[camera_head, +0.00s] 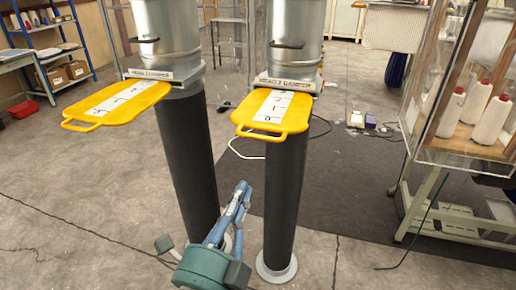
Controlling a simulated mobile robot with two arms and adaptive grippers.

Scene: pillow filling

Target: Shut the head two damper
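Two yellow damper plates stick out toward me from slots below metal cylinders. The left damper plate (117,103) and the right damper plate (273,113) each have a white numbered strip and a handle loop at the near end. Both extend well out of their slots. The left label (160,74) and the right label (284,82) carry head damper lettering; the digits are too small to read surely. My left gripper (241,190) is low in the middle, in front of the black pipes, below both plates and apart from them. Its finger opening is unclear. My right gripper is out of view.
Black vertical pipes (186,150) and (283,190) stand under the plates. A shelf (45,50) is at the back left. The floor in front of the left plate is clear.

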